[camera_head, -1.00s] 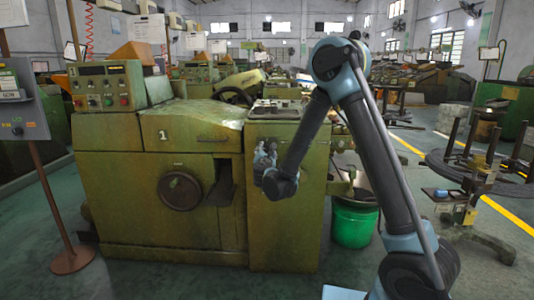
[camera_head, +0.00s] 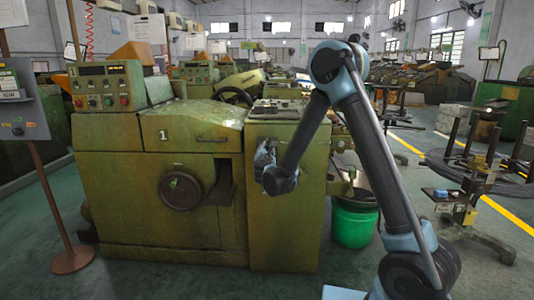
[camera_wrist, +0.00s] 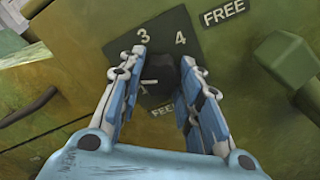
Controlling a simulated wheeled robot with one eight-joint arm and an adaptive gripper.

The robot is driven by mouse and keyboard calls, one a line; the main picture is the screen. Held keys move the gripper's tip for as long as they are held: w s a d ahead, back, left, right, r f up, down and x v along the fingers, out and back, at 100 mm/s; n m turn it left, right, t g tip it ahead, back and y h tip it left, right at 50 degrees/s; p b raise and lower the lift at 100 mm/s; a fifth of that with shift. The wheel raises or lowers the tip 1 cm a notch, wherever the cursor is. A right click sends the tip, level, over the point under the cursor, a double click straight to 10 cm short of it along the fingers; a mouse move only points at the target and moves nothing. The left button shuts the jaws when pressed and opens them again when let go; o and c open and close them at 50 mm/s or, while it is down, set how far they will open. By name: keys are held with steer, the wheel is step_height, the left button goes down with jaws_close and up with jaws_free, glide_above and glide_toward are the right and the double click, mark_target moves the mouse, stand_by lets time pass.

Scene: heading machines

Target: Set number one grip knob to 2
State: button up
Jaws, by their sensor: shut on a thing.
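The dark grip knob (camera_wrist: 163,78) sits on a dark square dial plate in the wrist view. The numbers 3 and 4 show above it, and a 1 shows at its lower left. A short white line on the knob's left side points left. The number 2 cannot be made out. My gripper (camera_wrist: 166,60) is shut on the knob, one finger on each side. In the head view my gripper (camera_head: 264,155) is against the front of the green machine (camera_head: 110,185) marked 1, and the knob is hidden there.
FREE (camera_wrist: 224,16) and partly covered FEED labels (camera_wrist: 163,110) are by the dial. A green bolt-like block (camera_wrist: 278,60) stands out to its right. A green bucket (camera_head: 354,223) stands on the floor right of the machine, and a round handwheel (camera_head: 180,190) is on its front.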

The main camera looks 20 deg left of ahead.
steer(key=shift+m, duration=0.6)
steer(key=shift+d, duration=0.1)
steer(key=o, duration=1)
steer(key=shift+o, duration=0.2)
steer(key=v, duration=1.2)
steer(key=shift+f, duration=0.1)
